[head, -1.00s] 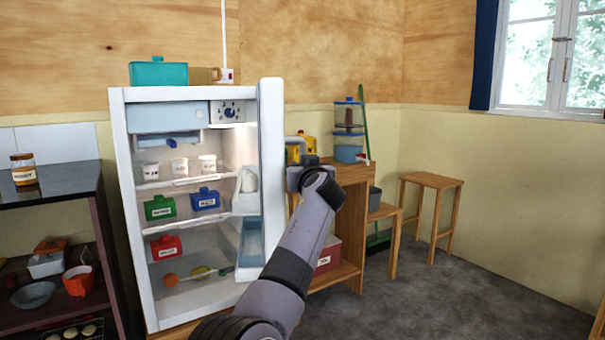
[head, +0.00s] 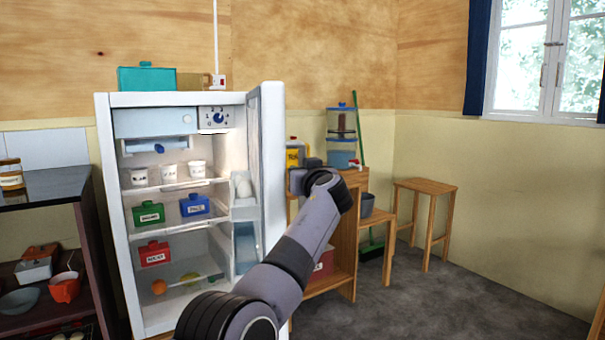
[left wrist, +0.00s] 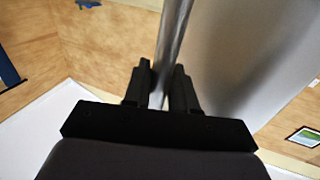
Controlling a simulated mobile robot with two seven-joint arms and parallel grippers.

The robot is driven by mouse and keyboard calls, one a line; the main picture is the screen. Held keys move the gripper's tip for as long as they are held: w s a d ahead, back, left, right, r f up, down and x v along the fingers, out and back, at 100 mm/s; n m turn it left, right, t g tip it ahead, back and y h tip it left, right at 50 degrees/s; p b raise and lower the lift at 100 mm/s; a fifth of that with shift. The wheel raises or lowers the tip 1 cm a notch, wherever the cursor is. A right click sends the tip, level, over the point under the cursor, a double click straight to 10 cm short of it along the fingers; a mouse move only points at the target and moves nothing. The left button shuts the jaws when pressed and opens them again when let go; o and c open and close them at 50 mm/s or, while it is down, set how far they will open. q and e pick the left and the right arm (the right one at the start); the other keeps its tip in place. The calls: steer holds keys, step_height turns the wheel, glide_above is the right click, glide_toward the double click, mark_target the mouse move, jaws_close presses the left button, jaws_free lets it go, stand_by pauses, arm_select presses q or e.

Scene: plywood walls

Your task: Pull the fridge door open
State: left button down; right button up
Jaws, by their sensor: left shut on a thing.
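The white fridge (head: 106,200) stands at the left in the head view with its inside showing. Its door (head: 274,160) stands wide open to the right, seen nearly edge-on, with shelves on its inner side. My left arm reaches past the door's outer side in the head view; the gripper's fingers are hard to make out there. In the left wrist view my left gripper (left wrist: 162,86) is shut on a metal bar, the door handle (left wrist: 176,35). The grey door face (left wrist: 240,50) lies right of the bar. My right gripper is not in view.
A wooden cabinet (head: 343,240) stands close to the right of the door, with canisters on top. A stool (head: 426,188) is farther right. A dark shelf unit (head: 85,250) stands left of the fridge. The floor (head: 460,300) at the right is clear.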

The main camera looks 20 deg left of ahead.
arm_select(q)
steer(key=c, duration=1.1)
jaws_free()
steer(key=shift+v, duration=3.55)
